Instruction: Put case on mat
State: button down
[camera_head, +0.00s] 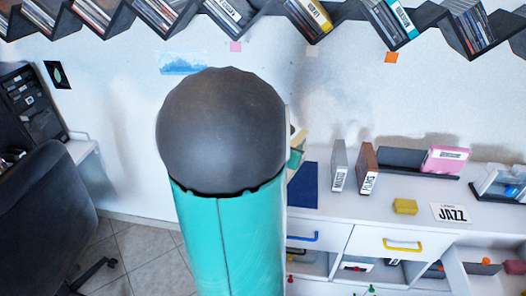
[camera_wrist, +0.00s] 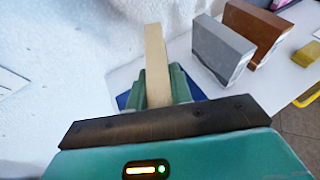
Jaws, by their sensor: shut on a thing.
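My gripper (camera_wrist: 160,90) is shut on a beige case (camera_wrist: 155,55), which stands up edge-on between the green fingers in the wrist view. In the head view my own arm hides most of the gripper, and only a small beige strip of the case (camera_head: 300,138) shows beside it. The dark blue mat (camera_head: 303,188) lies on the white counter, partly hidden by my arm. In the wrist view bits of the mat (camera_wrist: 124,100) show on both sides of the fingers, below the case. I cannot tell whether the case touches the mat.
A grey case (camera_head: 338,166) and a brown case (camera_head: 368,168) stand right of the mat. Farther right are a pink case (camera_head: 445,159), a yellow block (camera_head: 405,206) and a JAZZ card (camera_head: 451,213). Zigzag shelves (camera_head: 345,12) run along the wall above.

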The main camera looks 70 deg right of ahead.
notch_tip(320, 180, down, 6)
jog(key=w+d, duration=0.1)
jog(key=w, duration=0.1)
jog(key=shift+d+f, duration=0.15)
jog(key=shift+d, duration=0.25)
jog(key=shift+w+f, duration=0.1)
jog(key=shift+f, duration=0.1)
jog(key=c, duration=1.3)
grip_release()
jog(key=shift+o, duration=0.2)
jog(key=v, duration=1.2)
